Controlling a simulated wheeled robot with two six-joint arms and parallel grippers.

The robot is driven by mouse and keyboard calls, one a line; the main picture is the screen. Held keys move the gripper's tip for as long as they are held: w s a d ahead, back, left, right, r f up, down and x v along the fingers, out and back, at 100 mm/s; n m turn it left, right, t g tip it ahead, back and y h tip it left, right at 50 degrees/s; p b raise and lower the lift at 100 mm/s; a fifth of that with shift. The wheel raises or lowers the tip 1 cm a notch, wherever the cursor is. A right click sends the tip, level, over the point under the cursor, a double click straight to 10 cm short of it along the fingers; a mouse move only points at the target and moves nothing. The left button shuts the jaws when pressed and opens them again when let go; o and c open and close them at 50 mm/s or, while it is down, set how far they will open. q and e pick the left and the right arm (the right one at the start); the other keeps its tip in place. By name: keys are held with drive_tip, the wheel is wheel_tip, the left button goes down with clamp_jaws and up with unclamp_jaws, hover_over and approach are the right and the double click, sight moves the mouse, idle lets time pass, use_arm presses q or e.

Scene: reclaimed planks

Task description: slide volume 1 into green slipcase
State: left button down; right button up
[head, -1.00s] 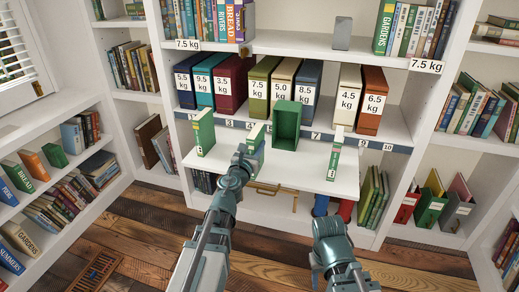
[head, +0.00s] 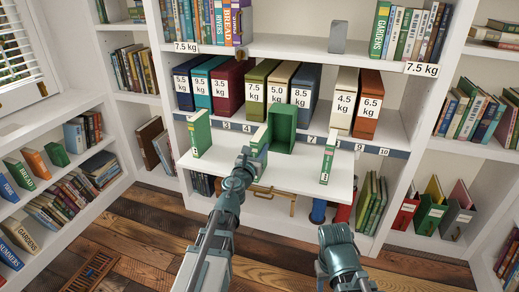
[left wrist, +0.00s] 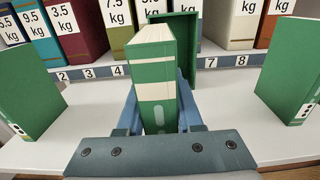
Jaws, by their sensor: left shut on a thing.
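My left gripper (head: 252,160) is shut on a green volume (left wrist: 155,85) with cream bands. It stands upright between the fingers; its number is not legible. The green slipcase (head: 283,128) stands just beyond and to the right, its open side toward me. In the left wrist view the slipcase (left wrist: 186,30) shows partly behind the volume, and I cannot tell whether they touch. Two other green volumes stand on the white board, one at left (head: 201,134) and one at right (head: 328,158). My right gripper's fingers are out of view; only that arm shows.
The white board (head: 300,176) has bare room between slipcase and right volume. Behind it runs a numbered strip (head: 357,147) below a shelf of weight-labelled boxes, such as a red-brown one (head: 368,103). A grey block (head: 338,37) stands on the shelf above.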

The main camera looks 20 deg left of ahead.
use_arm(q)
drive_tip(key=shift+w, duration=0.1)
drive_tip(key=shift+w+d, duration=0.1)
drive_tip(key=shift+w, duration=2.7)
drive_tip(key=w, duration=0.7)
idle(1.8)
drive_tip(key=shift+c, duration=2.4)
unclamp_jaws()
drive_tip(key=shift+d, duration=0.1)
drive_tip(key=shift+s, duration=0.1)
drive_tip(key=s, duration=1.3)
drive_tip(key=shift+s+a, duration=0.25)
drive_tip(key=shift+s, duration=0.15)
